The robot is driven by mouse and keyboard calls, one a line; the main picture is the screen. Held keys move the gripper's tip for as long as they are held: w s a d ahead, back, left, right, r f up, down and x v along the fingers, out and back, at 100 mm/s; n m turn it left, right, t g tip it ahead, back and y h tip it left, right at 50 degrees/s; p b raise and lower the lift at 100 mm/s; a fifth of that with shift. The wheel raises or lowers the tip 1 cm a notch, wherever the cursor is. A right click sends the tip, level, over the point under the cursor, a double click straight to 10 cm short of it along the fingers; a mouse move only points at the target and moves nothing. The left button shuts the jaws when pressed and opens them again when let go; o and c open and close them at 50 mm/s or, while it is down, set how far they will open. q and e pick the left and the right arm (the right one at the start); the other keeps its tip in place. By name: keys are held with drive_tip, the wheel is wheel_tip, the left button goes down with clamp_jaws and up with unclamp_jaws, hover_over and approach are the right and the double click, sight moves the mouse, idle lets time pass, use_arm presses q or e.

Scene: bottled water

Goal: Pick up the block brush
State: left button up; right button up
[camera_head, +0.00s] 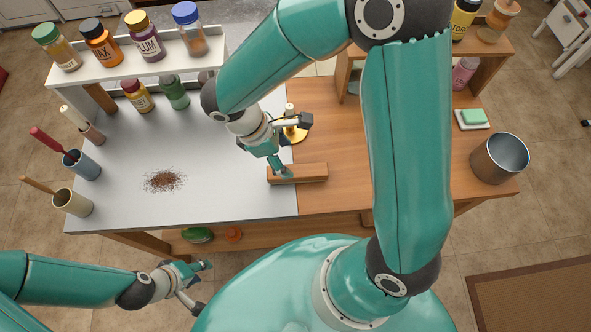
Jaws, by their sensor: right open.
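My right gripper (294,147) is open, with one finger over the left part of the brush and the other further back near a brass-coloured object. I cannot tell whether the near finger touches the brush. The brush's underside is hidden. My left gripper (203,287) is open and empty, off the table's front edge at lower left.
A pile of brown grains (164,181) lies on the grey surface (225,195). Cups with handled tools, including a blue-grey cup (85,166), stand at left. A white shelf (130,61) holds several jars. A metal pot (499,158) and a green sponge (473,117) are at right.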

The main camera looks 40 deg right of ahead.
sight(296, 170)
drive_tip(key=x, duration=0.4)
drive_tip(key=shift+f, duration=0.2)
drive_tip(key=shift+w+a+p+x, duration=0.1)
drive_tip(key=shift+p+x, duration=0.1)
drive_tip(key=shift+x, duration=1.15)
drive_tip(key=shift+w+a+p+x, duration=0.1)
drive_tip(key=shift+w+p+x, duration=0.05)
drive_tip(key=shift+x, duration=1.2)
drive_tip(key=shift+c, duration=0.4)
drive_tip(key=c, duration=1.2)
